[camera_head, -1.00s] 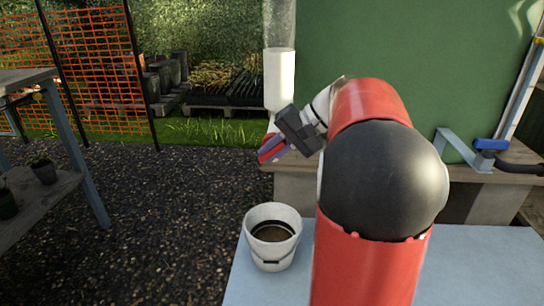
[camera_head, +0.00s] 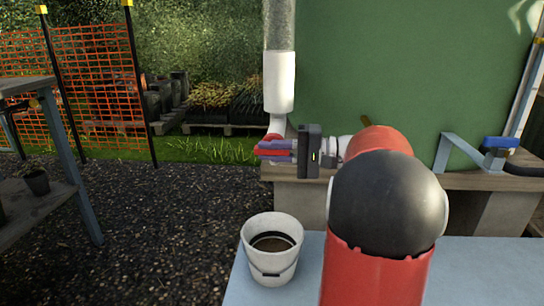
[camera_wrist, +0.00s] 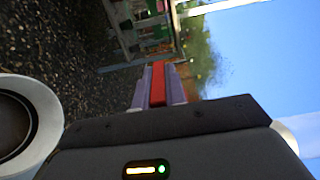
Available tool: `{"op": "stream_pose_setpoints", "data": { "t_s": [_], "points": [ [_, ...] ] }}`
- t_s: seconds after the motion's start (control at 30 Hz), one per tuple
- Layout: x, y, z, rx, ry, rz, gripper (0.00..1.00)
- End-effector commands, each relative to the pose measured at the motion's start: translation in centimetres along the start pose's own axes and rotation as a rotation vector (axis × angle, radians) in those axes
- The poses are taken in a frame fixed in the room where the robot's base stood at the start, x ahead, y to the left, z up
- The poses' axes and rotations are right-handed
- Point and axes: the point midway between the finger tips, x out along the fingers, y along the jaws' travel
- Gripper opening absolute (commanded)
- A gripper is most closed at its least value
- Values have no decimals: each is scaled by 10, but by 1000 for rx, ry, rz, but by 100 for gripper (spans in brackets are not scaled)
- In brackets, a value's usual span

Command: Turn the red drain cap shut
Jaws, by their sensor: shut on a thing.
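The red drain cap (camera_head: 272,137) is at the lower end of the white pipe (camera_head: 280,82) in the head view, mostly hidden by my fingers. My gripper (camera_head: 274,150) reaches it from the right, nearly level, with its purple-grey fingers around red material. In the wrist view a red strip (camera_wrist: 158,84) lies between the two fingers of my gripper (camera_wrist: 158,90), which are closed on it. The cap's thread and how far it is turned are hidden.
A white bucket (camera_head: 272,222) with dark contents stands below and in front of the pipe, on a pale blue surface (camera_head: 250,290). A green panel (camera_head: 400,70) rises behind my arm. A bench with a blue-handled clamp (camera_head: 497,143) is at right.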

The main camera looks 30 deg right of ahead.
Motion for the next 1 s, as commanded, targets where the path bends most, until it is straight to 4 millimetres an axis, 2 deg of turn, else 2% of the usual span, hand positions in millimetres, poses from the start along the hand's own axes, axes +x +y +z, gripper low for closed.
{"op": "stream_pose_setpoints", "data": {
  "t_s": [0.57,0.6,0.73,1.0],
  "points": [
    [0,1,0,2,-1,-29,0],
    [0,1,0,2,-1,-29,18],
    [0,0,0,2,-1,-28,35],
    [0,0,0,1,-1,-28,35]
  ]
}}
